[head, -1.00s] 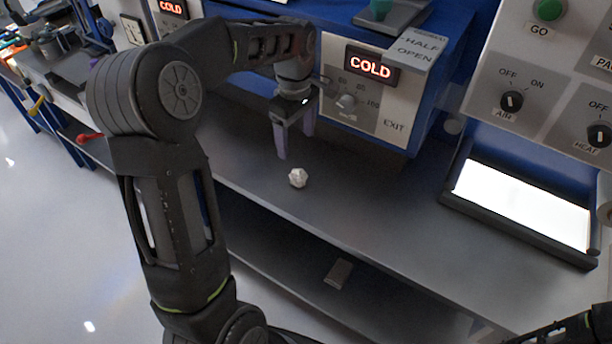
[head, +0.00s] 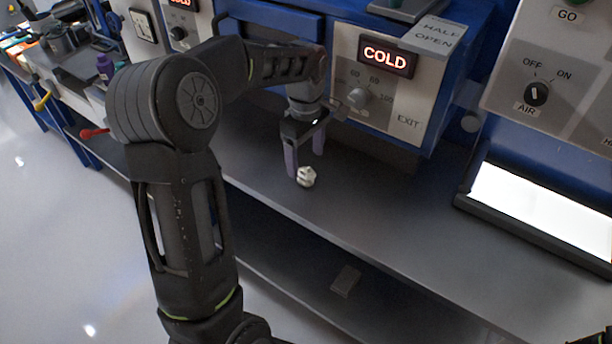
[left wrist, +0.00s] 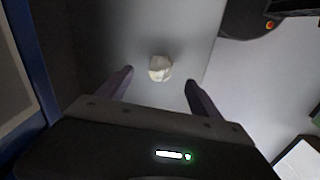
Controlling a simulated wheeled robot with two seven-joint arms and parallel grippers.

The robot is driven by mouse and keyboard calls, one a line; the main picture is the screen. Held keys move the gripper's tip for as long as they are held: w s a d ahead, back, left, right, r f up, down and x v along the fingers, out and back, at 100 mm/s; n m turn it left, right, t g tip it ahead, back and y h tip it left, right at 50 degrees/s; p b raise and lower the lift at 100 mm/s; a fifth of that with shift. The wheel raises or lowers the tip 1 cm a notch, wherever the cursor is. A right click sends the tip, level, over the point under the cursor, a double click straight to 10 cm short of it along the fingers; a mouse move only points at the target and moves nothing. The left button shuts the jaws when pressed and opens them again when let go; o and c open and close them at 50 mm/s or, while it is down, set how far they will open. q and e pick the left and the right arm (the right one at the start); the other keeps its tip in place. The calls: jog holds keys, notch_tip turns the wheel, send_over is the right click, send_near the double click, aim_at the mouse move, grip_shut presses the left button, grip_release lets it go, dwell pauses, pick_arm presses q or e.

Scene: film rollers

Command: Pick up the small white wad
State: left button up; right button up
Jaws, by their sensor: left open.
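My left gripper (head: 305,164) is open and points down above the shelf. One finger stands close beside the wad in the head view; I cannot tell whether it touches. In the left wrist view the gripper (left wrist: 159,76) has nothing between its fingers.
The blue machine with the lit COLD panel (head: 388,57) stands close behind my left gripper. A white lit panel in a dark frame (head: 540,209) is at the right. A lower shelf holds a small flat object (head: 345,280). The grey shelf right of the wad is clear.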

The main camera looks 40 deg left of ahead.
aim_at(306, 170)
pick_arm(q)
jog(key=shift+f, duration=0.3)
jog(key=shift+s+d+f+p, duration=0.1)
jog(key=shift+f+p, duration=0.4)
jog(key=shift+f, duration=2.15)
jog(key=c, duration=1.3)
